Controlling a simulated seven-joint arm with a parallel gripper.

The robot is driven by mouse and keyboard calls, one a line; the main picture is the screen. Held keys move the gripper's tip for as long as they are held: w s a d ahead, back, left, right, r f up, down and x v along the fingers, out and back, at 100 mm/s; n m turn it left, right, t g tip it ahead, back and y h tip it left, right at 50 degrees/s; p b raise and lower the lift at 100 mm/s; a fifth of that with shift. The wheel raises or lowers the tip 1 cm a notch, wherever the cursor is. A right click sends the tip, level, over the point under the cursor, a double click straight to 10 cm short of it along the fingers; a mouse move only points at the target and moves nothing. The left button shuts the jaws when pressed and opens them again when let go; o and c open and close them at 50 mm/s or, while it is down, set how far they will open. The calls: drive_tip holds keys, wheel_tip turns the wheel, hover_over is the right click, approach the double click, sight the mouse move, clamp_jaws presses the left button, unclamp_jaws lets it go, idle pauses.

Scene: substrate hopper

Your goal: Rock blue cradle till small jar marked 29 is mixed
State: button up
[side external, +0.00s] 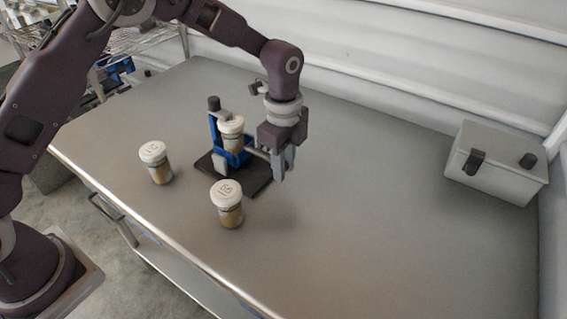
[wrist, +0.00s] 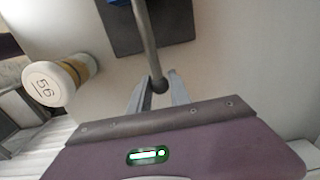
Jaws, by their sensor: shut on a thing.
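The blue cradle (side external: 216,133) stands on a dark base plate (side external: 258,188), which also shows in the wrist view (wrist: 113,28). A small jar (side external: 232,135) with a white lid and brownish contents sits in the cradle; its lid mark is not readable, so I cannot tell whether it says 29. My gripper (side external: 284,168) is to the right of the cradle, shut on the cradle's rod handle (wrist: 146,38). The rod's dark ball end (wrist: 159,85) lies between the fingers in the wrist view.
Two similar white-lidded jars stand on the table: one left of the cradle (side external: 156,163), one in front (side external: 229,207). A jar in the wrist view (wrist: 62,78) has a lid mark resembling 56. A grey box (side external: 497,165) stands at far right. The table's middle right is clear.

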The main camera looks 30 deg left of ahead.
sight(283, 188)
drive_tip(key=shift+f, duration=2.25)
drive_tip(key=shift+d+r, duration=0.1)
drive_tip(key=shift+r, duration=2.3)
drive_tip(key=o, duration=0.7)
drive_tip(key=shift+r, duration=3.5)
